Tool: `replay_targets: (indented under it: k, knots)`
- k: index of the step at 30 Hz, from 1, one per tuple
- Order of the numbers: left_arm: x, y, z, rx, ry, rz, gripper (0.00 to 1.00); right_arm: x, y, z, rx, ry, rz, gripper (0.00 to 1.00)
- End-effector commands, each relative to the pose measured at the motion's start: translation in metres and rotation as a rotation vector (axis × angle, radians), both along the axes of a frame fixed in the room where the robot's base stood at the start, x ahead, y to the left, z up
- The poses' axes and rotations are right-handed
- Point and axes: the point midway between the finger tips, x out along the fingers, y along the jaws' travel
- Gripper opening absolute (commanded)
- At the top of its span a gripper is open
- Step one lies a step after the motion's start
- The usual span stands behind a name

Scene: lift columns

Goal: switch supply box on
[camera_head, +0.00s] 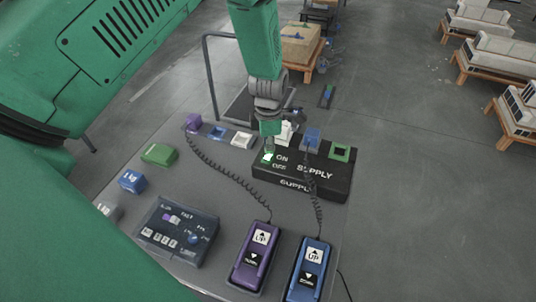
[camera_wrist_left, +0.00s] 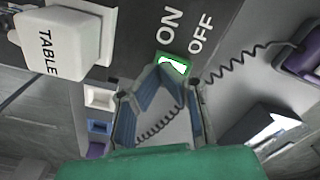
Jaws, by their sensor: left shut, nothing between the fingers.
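The black supply box (camera_head: 315,178) lies on the grey table, with white SUPPLY, ON and OFF lettering. Its small white switch with a green frame (camera_head: 267,158) is at the box's left end, beside the ON and OFF words. The switch also shows in the left wrist view (camera_wrist_left: 174,65). My left gripper (camera_head: 268,149) comes down from above and is shut and empty, with its tips at or just above the switch. In the left wrist view its blue-padded fingers (camera_wrist_left: 165,76) reach the switch's edge; I cannot tell whether they touch it. My right gripper is out of view.
A white plug marked TABLE (camera_wrist_left: 62,42) stands on the box close to my fingers. A purple handset (camera_head: 254,257) and a blue handset (camera_head: 308,270) with coiled cords lie in front. A control panel (camera_head: 178,230) and a green block (camera_head: 159,155) are at the left.

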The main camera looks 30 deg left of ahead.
Motion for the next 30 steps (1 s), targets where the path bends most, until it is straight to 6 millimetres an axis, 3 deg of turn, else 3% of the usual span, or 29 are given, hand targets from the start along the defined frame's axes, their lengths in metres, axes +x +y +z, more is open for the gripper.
replay_targets:
  k: [19, 30]
  knots:
    - [0.0, 0.0, 0.057, 0.0, -0.001, -0.001, 0.0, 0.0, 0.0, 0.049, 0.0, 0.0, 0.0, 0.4]
    - [0.001, 0.0, 0.06, -0.001, -0.001, -0.001, 0.0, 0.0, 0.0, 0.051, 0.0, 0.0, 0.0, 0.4]
